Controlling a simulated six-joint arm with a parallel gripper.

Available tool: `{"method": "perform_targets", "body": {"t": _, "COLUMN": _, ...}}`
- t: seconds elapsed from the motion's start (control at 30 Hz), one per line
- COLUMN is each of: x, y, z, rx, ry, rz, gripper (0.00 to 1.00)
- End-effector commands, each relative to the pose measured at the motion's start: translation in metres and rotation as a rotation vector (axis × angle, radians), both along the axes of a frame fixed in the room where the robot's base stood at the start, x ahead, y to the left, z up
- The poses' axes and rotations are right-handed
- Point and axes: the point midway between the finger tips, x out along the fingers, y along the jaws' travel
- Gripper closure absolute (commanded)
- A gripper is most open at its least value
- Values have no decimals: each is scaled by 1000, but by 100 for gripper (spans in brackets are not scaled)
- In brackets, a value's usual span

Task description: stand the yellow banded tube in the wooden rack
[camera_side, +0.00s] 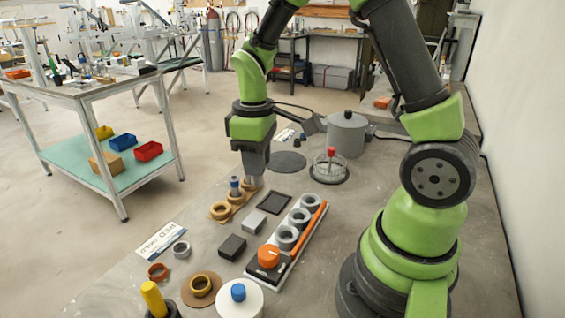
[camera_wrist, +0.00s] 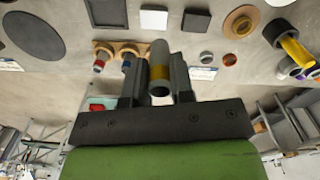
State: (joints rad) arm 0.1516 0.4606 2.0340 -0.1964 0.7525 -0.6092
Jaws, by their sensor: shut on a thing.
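The yellow banded tube (camera_wrist: 160,57) is grey with a yellow band and is held between the fingers of my gripper (camera_wrist: 158,86) in the wrist view. The wooden rack (camera_side: 222,212) lies on the table in the side view. A blue banded tube (camera_side: 235,187) stands in its middle, and its near ring looks empty. The wrist view shows the rack (camera_wrist: 113,45) with a red banded tube (camera_wrist: 99,65) and the blue one; the held tube hides its right end. In the side view my gripper (camera_side: 254,176) is by the rack's far end, and the held tube cannot be made out.
A dark square tray (camera_side: 273,202), a grey block (camera_side: 254,223) and a dark block (camera_side: 232,247) lie right of the rack. A long white holder (camera_side: 297,240) with grey rings is beyond them. A round wire basket (camera_side: 329,170) and a grey pot (camera_side: 346,134) stand farther back.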

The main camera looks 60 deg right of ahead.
Motion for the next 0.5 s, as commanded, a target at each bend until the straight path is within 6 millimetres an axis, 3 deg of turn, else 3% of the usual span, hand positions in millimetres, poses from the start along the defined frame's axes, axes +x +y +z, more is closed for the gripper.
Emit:
{"method": "perform_targets", "body": {"t": 0.03, "x": 17, "y": -1, "z": -6, "rx": 0, "ry": 2, "rz": 1, "gripper": 100}}
{"method": "perform_targets", "body": {"t": 0.2, "x": 64, "y": -3, "z": -25, "rx": 1, "ry": 4, "rz": 0, "gripper": 100}}
{"method": "perform_targets", "body": {"t": 0.33, "x": 89, "y": -4, "z": -38, "rx": 0, "ry": 2, "rz": 0, "gripper": 100}}
{"method": "perform_targets", "body": {"t": 0.5, "x": 106, "y": -3, "z": -48, "rx": 2, "ry": 1, "rz": -2, "gripper": 100}}
